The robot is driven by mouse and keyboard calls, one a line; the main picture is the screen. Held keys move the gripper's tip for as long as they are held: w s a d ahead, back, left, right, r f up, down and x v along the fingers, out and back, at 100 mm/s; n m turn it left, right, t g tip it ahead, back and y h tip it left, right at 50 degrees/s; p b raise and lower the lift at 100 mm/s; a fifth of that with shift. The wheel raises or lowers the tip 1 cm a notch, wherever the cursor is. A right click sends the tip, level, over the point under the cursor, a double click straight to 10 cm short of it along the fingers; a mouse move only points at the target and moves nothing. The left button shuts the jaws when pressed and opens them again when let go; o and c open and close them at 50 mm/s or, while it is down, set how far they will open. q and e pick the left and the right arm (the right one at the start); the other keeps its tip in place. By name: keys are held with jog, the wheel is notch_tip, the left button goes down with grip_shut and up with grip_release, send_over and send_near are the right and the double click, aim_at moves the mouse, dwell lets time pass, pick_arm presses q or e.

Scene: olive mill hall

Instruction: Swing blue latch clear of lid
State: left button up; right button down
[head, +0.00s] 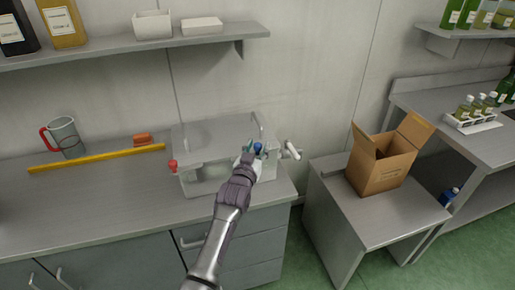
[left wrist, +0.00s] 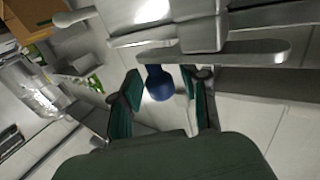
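A grey metal box with a lid (head: 210,133) stands on the left counter. The blue latch (head: 258,147) is a round blue knob at the right of its front. In the left wrist view the blue knob (left wrist: 160,84) hangs below a flat metal bar (left wrist: 240,52). My left gripper (head: 249,153) is at the knob and partly covers it. In the left wrist view its two fingers (left wrist: 163,88) are open, one on each side of the knob, with a small gap visible on both sides. A red knob (head: 173,165) is at the box's left front. My right gripper is not in view.
A pale handle (head: 292,150) sticks out right of the metal box. A yellow bar (head: 95,158), an orange-brown block (head: 142,139) and a red-handled mug (head: 66,137) are to the left. An open cardboard box (head: 380,170) stands on a lower table at right.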

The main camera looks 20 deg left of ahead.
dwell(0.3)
pick_arm(q)
jog(key=shift+s, duration=0.35)
jog(key=s, duration=1.1)
jog(key=shift+s, duration=0.15)
jog(key=shift+d, duration=0.1)
jog(key=s+d+f+m+g+b, duration=0.1)
jog(key=s+f+g, duration=0.25)
jog(key=f, duration=0.85)
jog(key=s+d+f+g+h, duration=0.15)
jog(key=s+f, duration=0.35)
jog(key=f, duration=0.7)
jog(key=s+d+f+m+g+b, duration=0.1)
jog(key=s+f+g, duration=0.3)
jog(key=f, duration=0.8)
jog(key=s+a+f+g, duration=0.3)
jog(key=s+f+g, duration=0.1)
jog(key=s+f, duration=1.4)
jog(key=s+a+f+g, duration=0.1)
jog(key=s+f+g, duration=0.1)
jog(key=s, duration=0.8)
jog(key=s+a+f+g+y+b, duration=0.1)
jog(key=s+a+f+g, duration=0.1)
jog(key=s, duration=0.8)
jog(key=shift+a+f+m, duration=0.2)
jog(key=shift+a+m, duration=0.05)
jog(key=shift+m, duration=0.05)
